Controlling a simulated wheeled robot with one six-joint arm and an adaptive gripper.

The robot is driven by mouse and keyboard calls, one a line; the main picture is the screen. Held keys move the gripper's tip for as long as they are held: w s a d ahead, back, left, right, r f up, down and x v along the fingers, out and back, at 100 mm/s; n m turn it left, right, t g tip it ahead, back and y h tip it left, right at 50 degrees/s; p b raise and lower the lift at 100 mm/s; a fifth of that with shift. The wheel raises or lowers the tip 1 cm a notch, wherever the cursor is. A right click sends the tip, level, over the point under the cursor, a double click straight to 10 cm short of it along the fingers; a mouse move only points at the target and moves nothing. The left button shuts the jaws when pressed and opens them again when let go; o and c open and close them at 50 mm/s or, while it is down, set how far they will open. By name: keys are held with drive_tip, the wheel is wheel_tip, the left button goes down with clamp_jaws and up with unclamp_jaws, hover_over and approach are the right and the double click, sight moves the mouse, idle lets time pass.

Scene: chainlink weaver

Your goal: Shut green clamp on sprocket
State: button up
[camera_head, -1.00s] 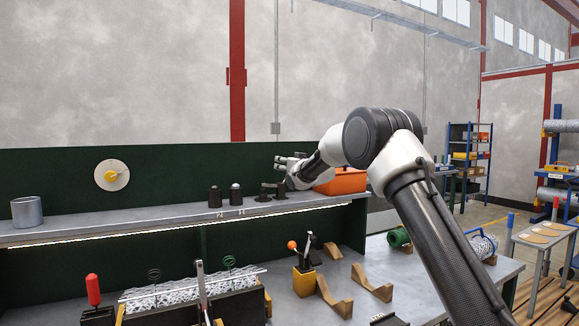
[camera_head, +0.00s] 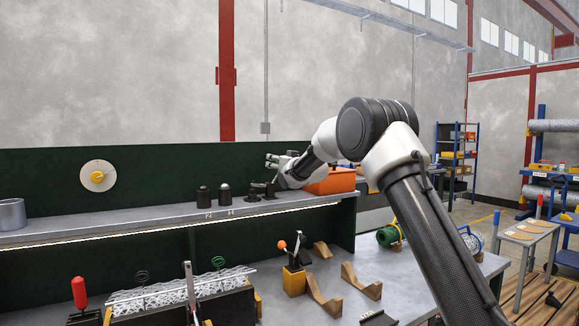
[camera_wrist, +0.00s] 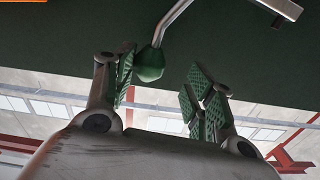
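My gripper (camera_wrist: 162,88) is open in the wrist view, with green pads on its spread fingers. A green knob (camera_wrist: 150,66) on a bent metal rod (camera_wrist: 172,22) hangs into the picture between the fingers; it looks like the clamp's handle. I see no finger touching it, and its depth is hard to judge. In the head view my gripper (camera_head: 272,161) is at the upper shelf, by small black fixtures (camera_head: 258,190). The green clamp cannot be made out there, and I cannot identify the sprocket in either view.
An orange bin (camera_head: 331,181) stands on the shelf (camera_head: 150,223) right beside my wrist. Black domed pieces (camera_head: 224,193) stand left of it. On the bench below are an orange-knobbed lever clamp (camera_head: 295,262), wooden cradles (camera_head: 361,281) and a green-ended spool (camera_head: 388,235).

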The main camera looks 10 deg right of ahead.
drive_tip(key=v, duration=1.2)
idle(0.6)
drive_tip(key=shift+r, duration=0.15)
drive_tip(key=v, duration=1.2)
drive_tip(key=shift+r, duration=0.1)
